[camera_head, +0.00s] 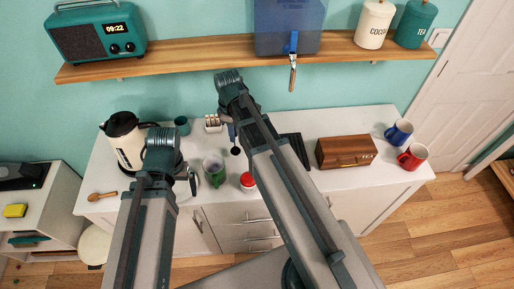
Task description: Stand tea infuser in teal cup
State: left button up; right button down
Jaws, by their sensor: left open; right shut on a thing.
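A dark teal cup (181,125) stands at the back of the white counter, right of the kettle. My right gripper (233,130) points down over the counter, to the right of the teal cup and apart from it. It is shut on what looks like the tea infuser (236,151), a thin dark thing with a round dark end hanging down. My arm partly hides the grip. My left gripper (190,184) is open and empty over the front of the counter, left of a green mug (214,172).
A cream kettle (124,141) stands at left, with a wooden spoon (102,196) in front. A small white rack (213,123), red-lidded jar (248,181), wooden bread box (346,150), blue mug (399,132) and red mug (412,157) share the counter. A shelf (190,52) hangs above.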

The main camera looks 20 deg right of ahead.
jog(key=r+p, duration=0.5)
jog(key=r, duration=0.1)
jog(key=shift+w+a+r+p, duration=0.1)
jog(key=shift+w+a+p, duration=0.15)
jog(key=shift+p, duration=0.15)
jog(key=b, duration=0.7)
send_over(234, 148)
notch_tip(234, 148, down, 7)
jog(key=shift+r, duration=0.2)
notch_tip(234, 148, down, 4)
jog(key=b, duration=0.3)
jog(key=shift+r, duration=0.2)
jog(key=shift+f, duration=0.15)
jog(key=c, duration=0.8)
grip_release()
jog(key=shift+c, duration=0.2)
